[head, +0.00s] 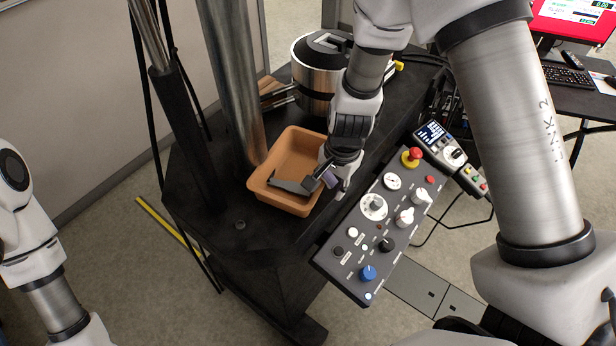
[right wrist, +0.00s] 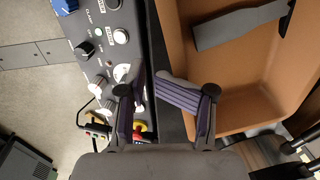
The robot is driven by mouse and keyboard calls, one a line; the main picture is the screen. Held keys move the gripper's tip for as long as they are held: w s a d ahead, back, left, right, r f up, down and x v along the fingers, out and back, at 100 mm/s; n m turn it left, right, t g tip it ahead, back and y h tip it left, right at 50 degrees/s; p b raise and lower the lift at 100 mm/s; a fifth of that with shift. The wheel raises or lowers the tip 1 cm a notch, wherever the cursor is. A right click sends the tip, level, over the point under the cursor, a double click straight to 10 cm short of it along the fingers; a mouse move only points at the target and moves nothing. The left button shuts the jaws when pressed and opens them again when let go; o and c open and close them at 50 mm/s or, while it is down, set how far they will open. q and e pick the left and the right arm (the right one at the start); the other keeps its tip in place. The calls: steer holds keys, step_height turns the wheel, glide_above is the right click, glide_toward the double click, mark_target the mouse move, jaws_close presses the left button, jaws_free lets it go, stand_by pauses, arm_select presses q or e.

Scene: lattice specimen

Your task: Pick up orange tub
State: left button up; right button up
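The orange tub (head: 261,180) is an open, rounded rectangular tray on the black machine table, left of the control panel. It also fills the upper right of the right wrist view (right wrist: 270,75). A flat grey piece (head: 290,186) lies in it; it shows in the right wrist view too (right wrist: 240,25). My right gripper (head: 328,182) is at the tub's right rim. In the right wrist view its two purple-padded fingers (right wrist: 150,82) are apart with a gap between; one overlaps the rim, the other is over the panel side. Contact with the rim is unclear. My left gripper is out of view.
The control panel (head: 352,246) with knobs and a red button (head: 411,156) stands close right of the tub. A metal column (head: 232,75) rises just behind it on the left. A steel pot-like container (head: 318,80) stands at the back. Bare table lies in front of the tub.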

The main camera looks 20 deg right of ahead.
steer(key=shift+r, duration=0.3)
step_height(320, 180, up, 7)
steer(key=w+f+n+b, duration=0.1)
steer(key=b, duration=0.1)
steer(key=w+f+n+b, duration=0.1)
steer(key=w+b, duration=0.1)
steer(key=b, duration=0.1)
steer(key=shift+w+d+f+n+b, duration=0.3)
steer(key=shift+d+f+b, duration=0.05)
steer(key=shift+w+f+p, duration=0.15)
steer(key=shift+f+p, duration=0.2)
steer(key=f, duration=0.4)
steer(key=a+f+p, duration=0.1)
steer(key=shift+s+f, duration=0.35)
steer(key=shift+f, duration=0.05)
steer(key=shift+w+d+f, duration=0.1)
steer(key=shift+w+f, duration=0.05)
jaws_close()
